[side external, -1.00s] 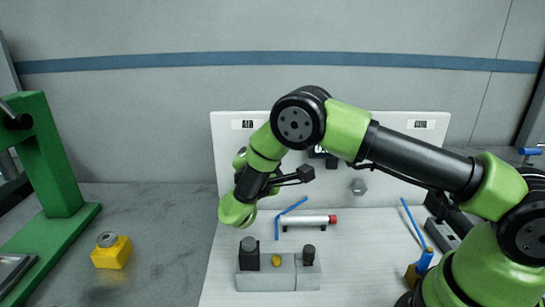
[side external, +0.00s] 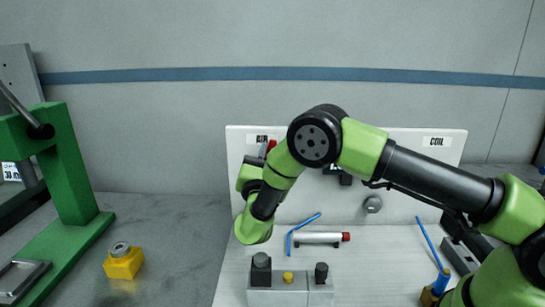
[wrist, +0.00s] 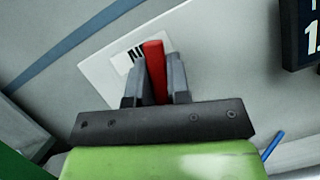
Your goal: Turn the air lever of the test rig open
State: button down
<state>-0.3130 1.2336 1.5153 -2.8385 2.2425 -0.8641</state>
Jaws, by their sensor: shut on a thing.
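The red air lever (wrist: 154,68) stands between the two fingers of my gripper (wrist: 156,82) in the wrist view, and the fingers are shut on it. In the side external view a bit of the red lever (side external: 271,146) shows beside my gripper (side external: 266,150), at the upper left of the white panel (side external: 300,205) of the test rig. The AIR label (side external: 262,137) is just above it, partly covered. The lever's pivot is hidden by my arm, so its full angle cannot be told.
A COIL label (side external: 437,142) marks the panel's right side. A grey block (side external: 291,298) with black knobs, a white cylinder (side external: 318,238) and blue tubing (side external: 302,228) lie in front. A yellow block (side external: 124,265) and a green press (side external: 68,170) stand at the left.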

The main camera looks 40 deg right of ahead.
jog(key=shift+w+a+n, duration=0.1)
jog(key=shift+n, duration=0.3)
jog(key=c, duration=1.1)
grip_release()
jog(key=v, duration=0.7)
jog(key=shift+s+a+f, duration=0.1)
jog(key=shift+s+a, duration=0.05)
jog(key=shift+s, duration=0.1)
